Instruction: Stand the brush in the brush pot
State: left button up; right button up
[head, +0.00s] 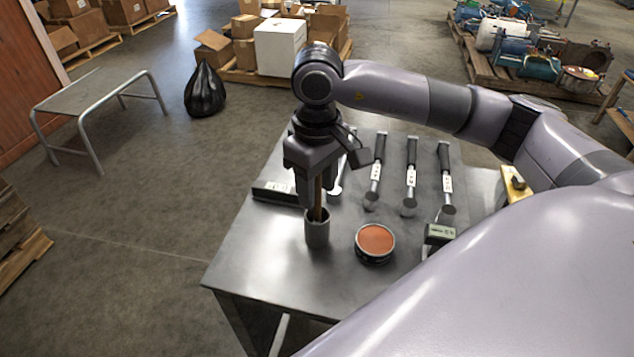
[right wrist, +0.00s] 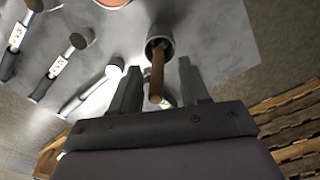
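The brush shows as a brown wooden handle (head: 317,203) standing up out of the grey cylindrical brush pot (head: 317,233) near the table's left front. In the right wrist view the handle (right wrist: 157,78) runs into the mouth of the pot (right wrist: 160,38); its lower end is hidden inside. My right gripper (head: 319,198) is above the pot, pointing down. In the wrist view its fingers (right wrist: 160,82) are apart on either side of the handle, with gaps visible on both sides. My left gripper is not in view.
A round tin with an orange-red top (head: 376,240) stands right of the pot. Several hammer-like tools (head: 410,175) lie behind it on the grey metal table (head: 265,255). A small device with a display (head: 439,234) is at the right. The table's left front is clear.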

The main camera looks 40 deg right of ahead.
notch_tip(320, 180, up, 7)
jog(key=shift+r, duration=0.1)
dwell(0.4)
dwell(0.8)
